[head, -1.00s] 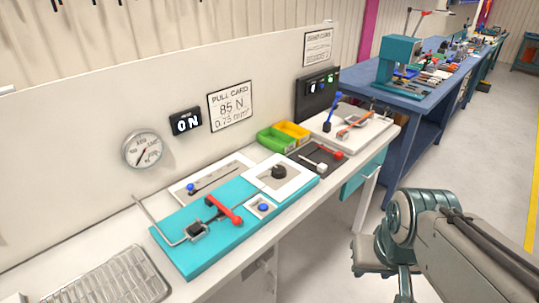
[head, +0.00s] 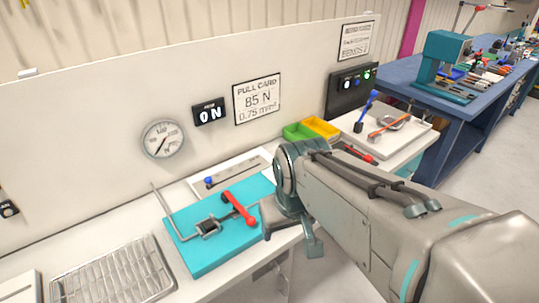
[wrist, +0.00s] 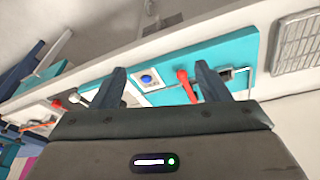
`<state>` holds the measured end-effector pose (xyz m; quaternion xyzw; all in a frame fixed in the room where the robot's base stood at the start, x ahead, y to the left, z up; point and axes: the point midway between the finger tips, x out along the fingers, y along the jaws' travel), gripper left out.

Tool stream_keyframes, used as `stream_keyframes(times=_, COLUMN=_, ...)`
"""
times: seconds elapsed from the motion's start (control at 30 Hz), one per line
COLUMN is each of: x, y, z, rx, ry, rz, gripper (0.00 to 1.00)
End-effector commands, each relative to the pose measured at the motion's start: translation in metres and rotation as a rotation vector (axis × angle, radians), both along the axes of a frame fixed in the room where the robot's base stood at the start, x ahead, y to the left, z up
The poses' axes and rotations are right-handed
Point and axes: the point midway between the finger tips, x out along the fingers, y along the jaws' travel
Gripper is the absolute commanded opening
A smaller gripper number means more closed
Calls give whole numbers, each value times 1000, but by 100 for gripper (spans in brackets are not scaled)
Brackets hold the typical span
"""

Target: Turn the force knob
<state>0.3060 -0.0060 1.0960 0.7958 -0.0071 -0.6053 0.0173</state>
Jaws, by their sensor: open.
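The black force knob on its white plate is hidden behind my arm in the head view. I cannot make it out in the wrist view, where part of a white plate (wrist: 94,97) shows by the left finger. My gripper (head: 290,230) is open and empty at the bench's front edge, by the right end of the teal fixture (head: 205,255). In the wrist view my fingers (wrist: 160,68) are spread, with a blue button (wrist: 147,79) and a red lever handle (wrist: 186,86) between them in the picture. The pull card (head: 257,98) reads 85 N.
A round dial gauge (head: 164,139) and an ON display (head: 209,112) are on the back panel. A wire tray (head: 110,270) lies at the left. Green (head: 297,131) and yellow (head: 320,126) bins stand behind my arm. The red lever (head: 238,207) sticks up from the fixture.

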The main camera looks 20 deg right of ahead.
Motion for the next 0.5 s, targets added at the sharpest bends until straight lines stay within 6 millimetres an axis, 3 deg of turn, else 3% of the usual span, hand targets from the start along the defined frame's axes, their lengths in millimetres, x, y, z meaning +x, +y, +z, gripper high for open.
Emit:
stream_keyframes(times=0.23, x=88, y=-33, z=3, rx=-100, ry=21, rz=34, gripper=69)
stream_keyframes(times=0.5, x=191, y=-90, z=-15, rx=-93, ry=2, rz=104, gripper=69)
